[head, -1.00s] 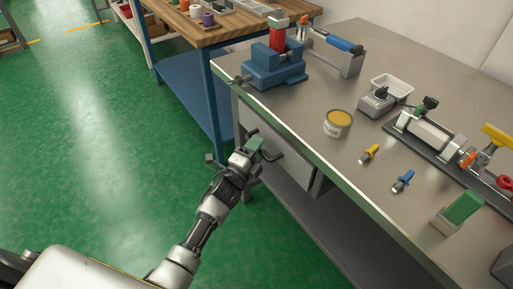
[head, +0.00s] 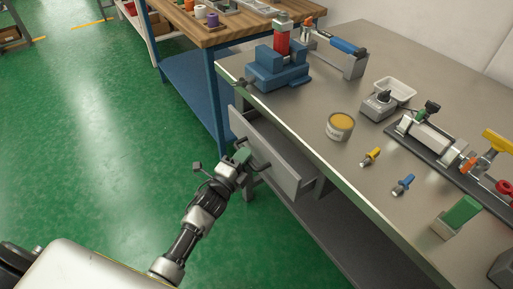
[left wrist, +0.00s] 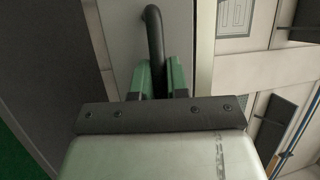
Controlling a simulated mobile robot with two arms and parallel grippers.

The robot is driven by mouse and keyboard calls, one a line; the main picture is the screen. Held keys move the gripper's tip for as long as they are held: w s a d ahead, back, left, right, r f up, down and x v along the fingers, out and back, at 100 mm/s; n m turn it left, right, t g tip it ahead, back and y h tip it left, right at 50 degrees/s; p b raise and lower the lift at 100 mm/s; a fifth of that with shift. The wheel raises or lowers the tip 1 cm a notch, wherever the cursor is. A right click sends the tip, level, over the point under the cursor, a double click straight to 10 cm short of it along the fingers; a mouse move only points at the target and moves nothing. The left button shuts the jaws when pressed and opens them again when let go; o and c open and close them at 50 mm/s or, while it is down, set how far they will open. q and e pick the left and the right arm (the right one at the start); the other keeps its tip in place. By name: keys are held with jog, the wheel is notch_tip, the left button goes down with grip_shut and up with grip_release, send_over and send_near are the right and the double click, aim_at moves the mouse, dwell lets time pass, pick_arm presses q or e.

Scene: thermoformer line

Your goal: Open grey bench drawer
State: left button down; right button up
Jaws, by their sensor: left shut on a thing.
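The grey bench drawer (head: 275,152) sits under the steel-topped bench and stands partly out, with a gap behind its front. Its dark bar handle (head: 262,167) is on the front face. My left gripper (head: 244,156) is at the handle, shut on it. In the left wrist view the green fingers (left wrist: 160,80) close around the dark handle (left wrist: 154,35) in front of the grey drawer front (left wrist: 125,30). The inside of the drawer is mostly hidden. My right gripper is not in view.
On the steel bench top (head: 300,110) stand a blue vise (head: 278,70), a yellow-topped can (head: 340,126), a grey switch box (head: 379,105) and a clamp fixture (head: 430,135). A wooden-topped bench (head: 230,32) stands behind. The green floor at left is clear.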

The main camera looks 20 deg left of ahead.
pick_arm(q)
jog(key=s+a+p, duration=0.2)
jog(key=s+a, duration=0.9)
jog(key=s, duration=0.3)
jog(key=c, duration=1.1)
grip_release()
jog(key=shift+c, duration=0.2)
jog(key=shift+s, duration=0.15)
jog(key=b+v, duration=0.1)
jog(key=v, duration=0.9)
jog(key=shift+s, duration=0.3)
jog(key=shift+a+f, duration=0.1)
